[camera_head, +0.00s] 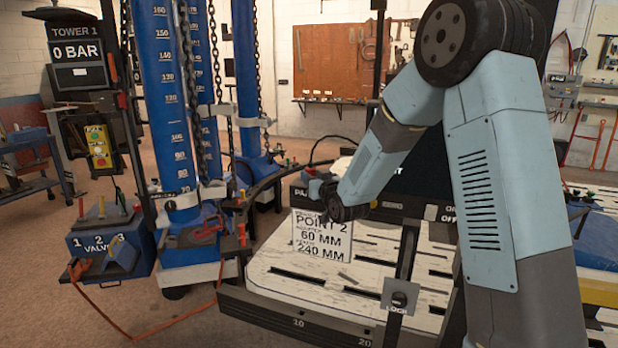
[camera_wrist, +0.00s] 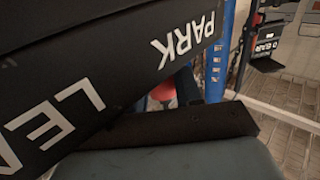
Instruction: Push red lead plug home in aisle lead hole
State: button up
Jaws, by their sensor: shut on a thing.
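My gripper (camera_head: 318,190) is at the end of the arm in the middle of the head view, close beside a black panel marked PARK. It is shut on the red lead plug, of which a small red part (camera_head: 309,171) shows there. In the wrist view a red piece of the plug (camera_wrist: 164,91) shows between the panel and a dark finger. A thin black lead (camera_head: 335,138) arcs above the gripper. The lead hole is hidden in both views, so I cannot tell how far in the plug sits.
The black panel (camera_wrist: 120,60), with PARK and part of LEAD lettered on it, fills the upper left of the wrist view. A white sign (camera_head: 322,240) hangs below the gripper over the slotted bench (camera_head: 285,295). Blue columns (camera_head: 165,90) with chains stand left.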

jog(key=c, duration=0.4)
jog(key=shift+r, duration=0.15)
